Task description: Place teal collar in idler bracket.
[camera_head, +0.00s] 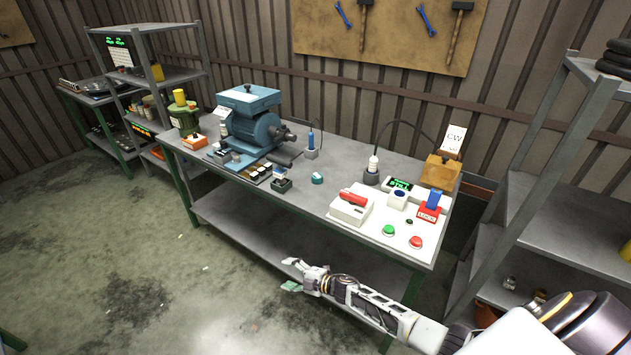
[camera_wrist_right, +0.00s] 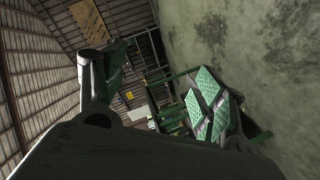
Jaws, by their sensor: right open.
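A small teal collar (camera_head: 317,178) lies on the grey workbench (camera_head: 335,160), near its front edge and left of the white control panel. I cannot tell for certain which part is the idler bracket; a small dark open holder (camera_head: 281,185) stands left of the collar, in front of the blue machine (camera_head: 252,125). My right gripper (camera_head: 290,275) is open and empty, in front of the bench and below its top, apart from the collar. Its spread fingers also show in the right wrist view (camera_wrist_right: 160,95), with no part between them. My left gripper is out of view.
A white control panel (camera_head: 365,215) with a red handle, green and red buttons and a blue switch fills the bench's right end. Small trays and parts crowd the machine's front. A shelf rack (camera_head: 560,195) stands at right. The floor in front is open.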

